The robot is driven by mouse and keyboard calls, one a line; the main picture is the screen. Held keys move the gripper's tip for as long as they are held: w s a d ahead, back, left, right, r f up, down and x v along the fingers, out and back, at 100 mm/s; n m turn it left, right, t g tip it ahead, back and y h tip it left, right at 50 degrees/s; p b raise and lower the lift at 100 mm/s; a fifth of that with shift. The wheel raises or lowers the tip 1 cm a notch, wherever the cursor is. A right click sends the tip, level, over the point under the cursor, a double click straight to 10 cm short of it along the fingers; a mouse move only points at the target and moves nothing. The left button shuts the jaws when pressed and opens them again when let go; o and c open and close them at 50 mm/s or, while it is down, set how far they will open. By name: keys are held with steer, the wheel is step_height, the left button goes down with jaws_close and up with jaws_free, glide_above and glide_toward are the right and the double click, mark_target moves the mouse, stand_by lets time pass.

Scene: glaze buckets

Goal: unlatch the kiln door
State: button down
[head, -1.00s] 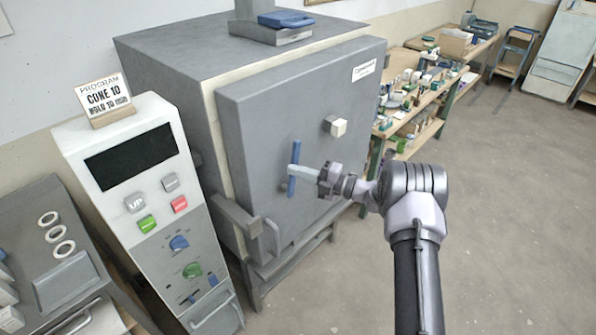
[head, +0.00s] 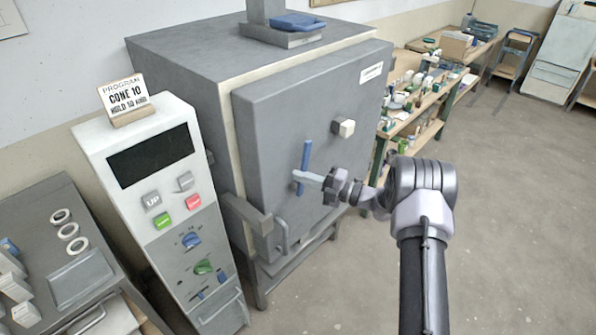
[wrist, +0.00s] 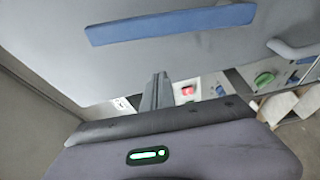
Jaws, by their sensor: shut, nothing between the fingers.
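The grey kiln door (head: 285,120) is closed, or nearly so; I cannot tell which. Its blue latch handle (head: 306,156) is a long bar, near upright and leaning slightly, on the door front. My gripper (head: 302,176) is shut and empty. In the head view its tips overlap the lower half of the handle. In the wrist view the blue handle (wrist: 170,22) runs across the top, and my shut fingers (wrist: 158,90) point at it with a gap in the picture. I cannot tell whether they touch.
A pale square knob (head: 346,128) juts from the door, right of the handle. A grey loop handle (head: 281,236) sits low at the left edge. The control panel (head: 180,210) stands left of the kiln. A cluttered workbench (head: 420,100) is behind right; the floor at right is clear.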

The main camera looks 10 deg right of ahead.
steer(key=v, duration=0.8)
steer(key=shift+w+d+f, duration=0.2)
steer(key=shift+d+f, duration=0.15)
steer(key=shift+d, duration=0.15)
